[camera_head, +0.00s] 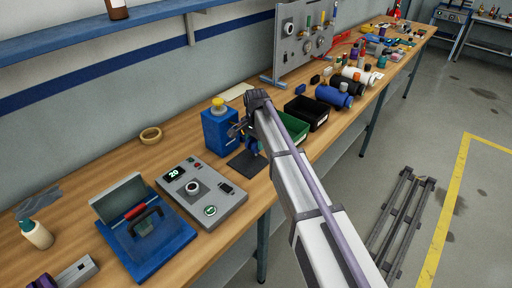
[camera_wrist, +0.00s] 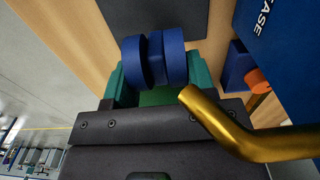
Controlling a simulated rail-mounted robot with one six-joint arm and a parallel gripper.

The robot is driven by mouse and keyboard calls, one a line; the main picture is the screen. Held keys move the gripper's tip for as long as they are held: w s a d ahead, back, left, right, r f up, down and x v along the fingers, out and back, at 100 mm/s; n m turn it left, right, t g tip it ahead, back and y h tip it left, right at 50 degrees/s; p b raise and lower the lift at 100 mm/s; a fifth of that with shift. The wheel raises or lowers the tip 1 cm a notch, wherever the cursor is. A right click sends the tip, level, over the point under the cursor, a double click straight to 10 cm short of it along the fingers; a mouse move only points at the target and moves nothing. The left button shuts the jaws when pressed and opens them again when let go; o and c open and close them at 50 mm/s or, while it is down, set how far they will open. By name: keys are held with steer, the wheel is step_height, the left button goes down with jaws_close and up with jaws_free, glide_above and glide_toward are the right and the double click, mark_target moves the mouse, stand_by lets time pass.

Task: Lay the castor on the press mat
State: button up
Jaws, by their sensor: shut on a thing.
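The castor (camera_wrist: 152,58) is a blue twin wheel, held between the green fingers of my gripper (camera_wrist: 155,78) in the wrist view. The gripper is shut on it. The press mat, a dark flat square, lies on the bench; it shows in the head view (camera_head: 241,166) and beyond the castor in the wrist view (camera_wrist: 150,14). The castor overlaps the mat's near edge in the wrist view; I cannot tell its height above the bench. In the head view my arm partly hides the gripper and the castor (camera_head: 252,147).
A blue grease box (camera_head: 218,132) with a yellow top stands close beside the mat. A brass curved tube (camera_wrist: 245,138) crosses the wrist view at right. A grey control box (camera_head: 203,190) and blue press (camera_head: 150,235) lie left; green (camera_head: 294,128) and black (camera_head: 306,113) bins lie right.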

steer(key=shift+r, duration=0.1)
steer(key=shift+f, duration=0.3)
steer(key=o, duration=0.9)
steer(key=shift+r, duration=0.1)
steer(key=shift+c, duration=0.2)
steer(key=shift+r, duration=0.1)
step_height(320, 180, up, 12)
steer(key=p, duration=1.2)
steer(key=shift+r, duration=0.15)
